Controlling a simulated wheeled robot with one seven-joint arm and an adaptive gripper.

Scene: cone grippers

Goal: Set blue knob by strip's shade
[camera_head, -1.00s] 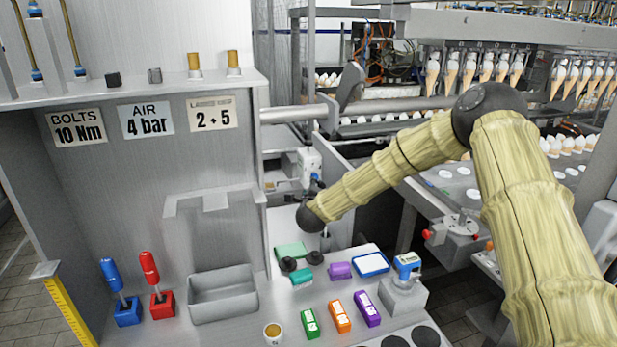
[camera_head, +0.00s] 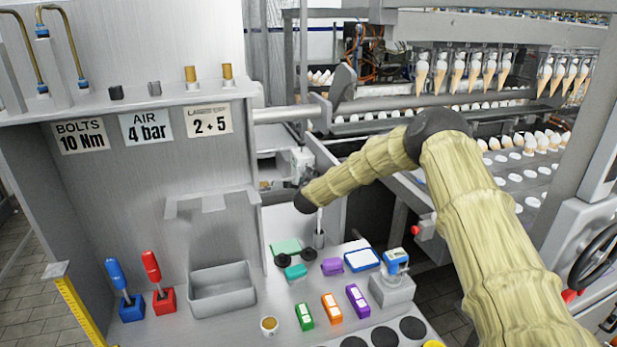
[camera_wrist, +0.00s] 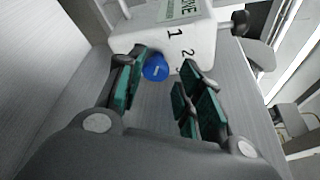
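A blue knob (camera_wrist: 155,68) sits on the front of a white box (camera_wrist: 190,35) in the wrist view. Black digits 1 and 2 are printed beside it, and more marks are partly covered by a finger. A green label is on the box's upper face. My gripper (camera_wrist: 164,58) is open, its green-padded fingers on either side of the knob. The knob lies close to the left fingertip, with a gap to the right one; contact cannot be told. In the head view the white box (camera_head: 300,158) shows small behind my arm's end, and my fingers cannot be made out. I cannot identify the strip for certain.
Signs (camera_head: 146,126) hang on the grey panel at left. Blue and red levers (camera_head: 118,275) and an empty grey bin (camera_head: 221,301) stand below. Coloured blocks (camera_head: 331,307) lie on the bench. A cone conveyor (camera_head: 510,165) runs behind my arm.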

